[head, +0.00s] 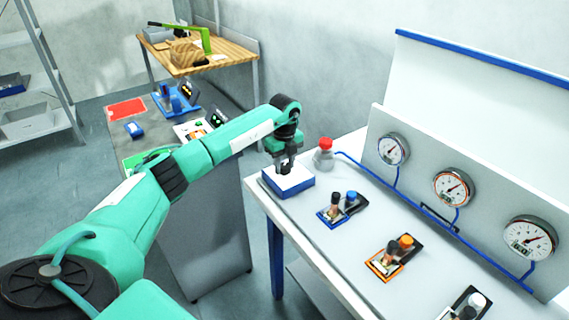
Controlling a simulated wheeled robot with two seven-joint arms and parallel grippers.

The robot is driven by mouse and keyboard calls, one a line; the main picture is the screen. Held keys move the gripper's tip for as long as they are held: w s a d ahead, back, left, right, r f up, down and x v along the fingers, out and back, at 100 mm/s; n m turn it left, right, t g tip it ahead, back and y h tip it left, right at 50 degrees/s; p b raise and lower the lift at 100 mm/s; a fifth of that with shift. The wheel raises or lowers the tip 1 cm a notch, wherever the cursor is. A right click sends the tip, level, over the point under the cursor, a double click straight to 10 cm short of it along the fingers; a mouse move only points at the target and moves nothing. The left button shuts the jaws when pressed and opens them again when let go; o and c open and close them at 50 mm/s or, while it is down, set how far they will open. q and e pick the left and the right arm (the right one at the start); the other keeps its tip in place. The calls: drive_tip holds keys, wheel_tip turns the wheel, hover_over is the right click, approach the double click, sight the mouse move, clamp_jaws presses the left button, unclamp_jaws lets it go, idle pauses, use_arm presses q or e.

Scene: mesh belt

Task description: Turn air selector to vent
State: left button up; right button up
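My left arm reaches in from the left, and its gripper (286,170) points down over a blue box with a white top (291,182) at the near left corner of the white bench. The fingers are small and dark; their gap and any contact with the box cannot be made out. Just right of the gripper stands a grey fitting with a red cap (324,152), with a blue tube running from its area along the gauge panel. No label shows which thing is the air selector, and no vent marking can be read. My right gripper is not in view.
Several dial gauges (453,188) sit on an upright panel behind the bench (345,235). A blue-edged holder (340,208), an orange-edged holder (393,257) and a third at the bottom edge carry small capped parts. A grey cart and a wooden table (225,52) stand behind my arm.

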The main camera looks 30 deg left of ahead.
use_arm(q)
drive_tip(key=shift+m, duration=0.4)
drive_tip(key=m+b, duration=0.1)
drive_tip(key=m, duration=0.1)
drive_tip(key=shift+f+m+b, duration=0.1)
drive_tip(key=shift+m+b, duration=0.3)
drive_tip(key=m+b, duration=0.1)
drive_tip(key=m, duration=0.1)
drive_tip(key=shift+m, duration=0.4)
drive_tip(key=m+b, duration=0.1)
drive_tip(key=m, duration=0.2)
drive_tip(key=shift+m, duration=0.3)
drive_tip(key=m+b, duration=0.1)
drive_tip(key=m, duration=0.2)
drive_tip(key=shift+m, duration=0.3)
drive_tip(key=m+b, duration=0.1)
drive_tip(key=m, duration=0.2)
drive_tip(key=shift+m, duration=0.6)
